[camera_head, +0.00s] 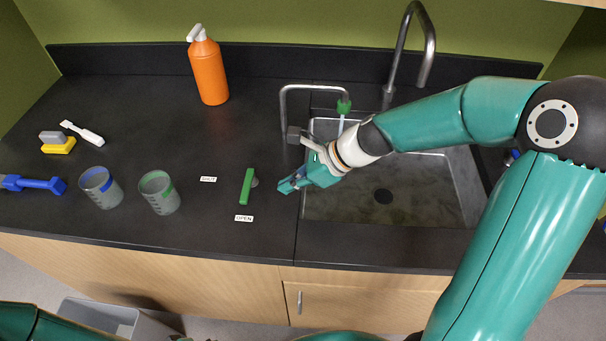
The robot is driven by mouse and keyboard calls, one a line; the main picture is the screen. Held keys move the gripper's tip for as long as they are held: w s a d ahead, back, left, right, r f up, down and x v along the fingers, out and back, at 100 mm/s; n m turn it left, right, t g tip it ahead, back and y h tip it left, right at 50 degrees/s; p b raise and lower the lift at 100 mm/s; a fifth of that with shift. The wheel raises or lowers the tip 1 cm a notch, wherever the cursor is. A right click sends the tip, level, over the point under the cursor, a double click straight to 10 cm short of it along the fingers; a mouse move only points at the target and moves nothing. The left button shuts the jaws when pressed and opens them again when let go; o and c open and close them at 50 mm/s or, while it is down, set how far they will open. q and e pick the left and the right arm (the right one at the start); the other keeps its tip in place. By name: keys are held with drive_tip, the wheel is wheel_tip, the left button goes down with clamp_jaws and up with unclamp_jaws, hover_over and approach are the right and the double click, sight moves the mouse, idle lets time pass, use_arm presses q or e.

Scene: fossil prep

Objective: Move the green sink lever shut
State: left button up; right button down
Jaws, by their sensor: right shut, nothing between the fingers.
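The green lever (247,187) stands on the black counter left of the sink, its handle pointing toward the front edge. Its front end is near the OPEN label (244,218). The SHUT label (208,179) lies to the left of the lever. My right gripper (284,188) is shut and empty, a little to the right of the lever and apart from it. The thin faucet (300,88) with a green tip (344,106) reaches over the sink, and a pale stream shows under the tip. My left gripper is not in view.
The sink (440,190) lies under my right arm. Two grey cups, one blue-rimmed (101,187) and one green-rimmed (159,192), stand left of the labels. An orange bottle (209,72) is at the back. A brush (83,133), a yellow block (58,146) and a blue tool (33,184) lie at left.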

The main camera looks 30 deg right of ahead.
sight(248, 189)
drive_tip(key=x, duration=0.3)
drive_tip(key=shift+w+a+f, duration=0.1)
drive_tip(key=shift+a+f, duration=0.15)
drive_tip(key=shift+f, duration=0.1)
drive_tip(key=shift+w+a+r, duration=0.25)
drive_tip(key=shift+w+a, duration=0.45)
drive_tip(key=shift+a, duration=0.35)
drive_tip(key=shift+w+a+p, duration=0.35)
drive_tip(key=shift+w+a, duration=0.05)
drive_tip(key=shift+a, duration=0.05)
drive_tip(key=shift+a, duration=0.15)
